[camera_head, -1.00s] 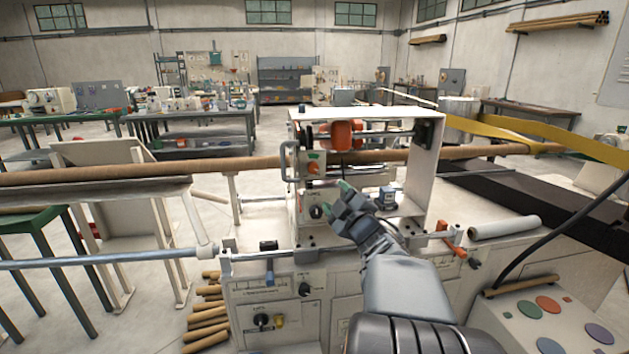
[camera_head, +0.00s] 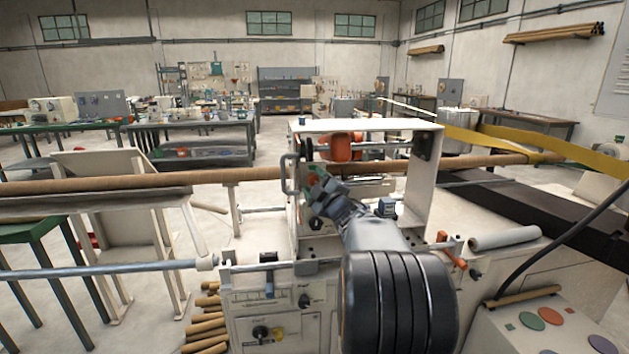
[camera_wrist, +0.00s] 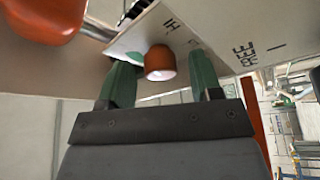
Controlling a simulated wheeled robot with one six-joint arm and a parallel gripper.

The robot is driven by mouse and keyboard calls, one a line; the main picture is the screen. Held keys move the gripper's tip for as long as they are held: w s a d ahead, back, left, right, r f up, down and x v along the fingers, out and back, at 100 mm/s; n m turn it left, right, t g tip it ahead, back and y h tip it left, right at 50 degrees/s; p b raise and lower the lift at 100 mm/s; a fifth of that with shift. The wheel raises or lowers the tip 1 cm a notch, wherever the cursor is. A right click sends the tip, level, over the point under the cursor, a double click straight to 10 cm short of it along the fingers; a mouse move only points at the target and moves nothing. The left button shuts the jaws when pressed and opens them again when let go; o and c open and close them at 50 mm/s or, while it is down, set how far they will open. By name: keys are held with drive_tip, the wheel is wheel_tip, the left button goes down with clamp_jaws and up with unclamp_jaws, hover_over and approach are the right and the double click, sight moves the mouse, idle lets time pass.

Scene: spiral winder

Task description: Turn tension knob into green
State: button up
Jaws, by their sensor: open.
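The orange tension knob (camera_wrist: 159,62) shows in the wrist view on a pale panel (camera_wrist: 130,42) marked "HI". My gripper (camera_wrist: 160,78) has its two green fingers spread, one on each side of the knob, with a visible gap to it. In the head view my gripper (camera_head: 318,188) is at the upper control box of the white winder frame (camera_head: 425,180) and covers most of the knob.
A black knob (camera_head: 316,224) sits on the panel below my gripper. A long brown tube (camera_head: 130,182) runs across behind the box. A metal handle (camera_head: 288,175) stands close at left. Orange rollers (camera_head: 338,147) are above. A small blue-grey device (camera_head: 386,207) is at right.

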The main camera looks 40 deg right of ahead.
drive_tip(key=shift+w+r, duration=0.1)
drive_tip(key=shift+w, duration=0.45)
drive_tip(key=c, duration=0.9)
